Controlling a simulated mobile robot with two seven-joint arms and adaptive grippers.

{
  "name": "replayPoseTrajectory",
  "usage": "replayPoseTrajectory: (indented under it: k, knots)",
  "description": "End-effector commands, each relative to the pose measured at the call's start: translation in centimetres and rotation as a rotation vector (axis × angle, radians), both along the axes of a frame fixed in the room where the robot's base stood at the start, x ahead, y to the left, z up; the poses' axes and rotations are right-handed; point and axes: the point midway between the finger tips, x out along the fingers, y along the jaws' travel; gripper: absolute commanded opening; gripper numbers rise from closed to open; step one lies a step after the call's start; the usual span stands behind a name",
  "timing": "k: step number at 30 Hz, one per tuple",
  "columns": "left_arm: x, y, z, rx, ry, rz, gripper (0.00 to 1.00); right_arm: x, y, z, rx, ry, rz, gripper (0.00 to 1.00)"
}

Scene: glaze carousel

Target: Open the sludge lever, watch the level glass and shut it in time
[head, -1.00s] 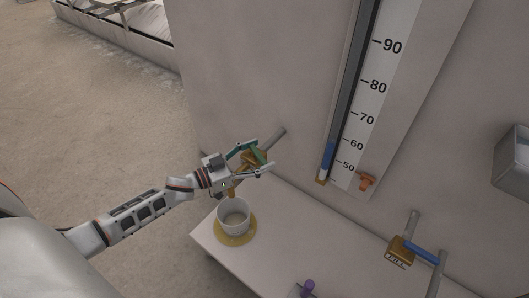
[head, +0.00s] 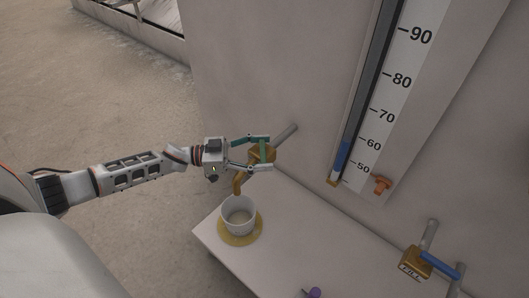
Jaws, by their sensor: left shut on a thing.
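A brass valve (head: 262,154) sits on a grey pipe from the wall, with a spout pointing down over a white cup (head: 239,218). The level glass (head: 365,75) stands tilted in the picture beside a white scale marked 50 to 90. Its blue column (head: 342,160) ends close to the 60 mark. My right gripper is not in view.
The cup stands on a yellow disc (head: 237,240) on the pale bench (head: 300,230). An orange clip (head: 382,185) is by the scale's lower end. A brass FILL valve (head: 415,263) with a blue lever is at right. A purple thing (head: 314,293) shows at the bottom edge.

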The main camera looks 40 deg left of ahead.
Motion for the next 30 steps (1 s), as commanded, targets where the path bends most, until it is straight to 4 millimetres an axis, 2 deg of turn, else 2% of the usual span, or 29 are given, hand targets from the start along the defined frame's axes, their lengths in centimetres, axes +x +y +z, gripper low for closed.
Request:
replayPoseTrajectory:
  k: [9,10,11,12,23,26,30]
  knots:
    - [0.0,0.1,-0.1,0.002,0.001,0.0,0.29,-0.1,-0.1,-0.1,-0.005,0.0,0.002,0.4]
    - [0.0,0.1,-0.1,0.002,0.001,0.001,0.75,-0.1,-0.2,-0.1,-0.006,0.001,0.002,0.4]
    - [0.0,0.1,-0.1,0.002,0.001,0.001,0.83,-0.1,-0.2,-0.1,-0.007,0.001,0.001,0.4]
    - [0.0,0.0,-0.1,0.002,0.001,0.001,0.85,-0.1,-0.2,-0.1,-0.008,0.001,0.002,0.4]
    - [-0.1,0.2,-0.1,0.002,0.001,0.0,0.85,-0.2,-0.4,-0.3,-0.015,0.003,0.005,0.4]
    - [-0.7,0.8,-0.1,0.002,0.003,0.0,0.85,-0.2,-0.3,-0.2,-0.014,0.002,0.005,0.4]
    - [-2.2,2.6,-0.2,0.003,0.004,0.001,0.85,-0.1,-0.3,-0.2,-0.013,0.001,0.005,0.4]
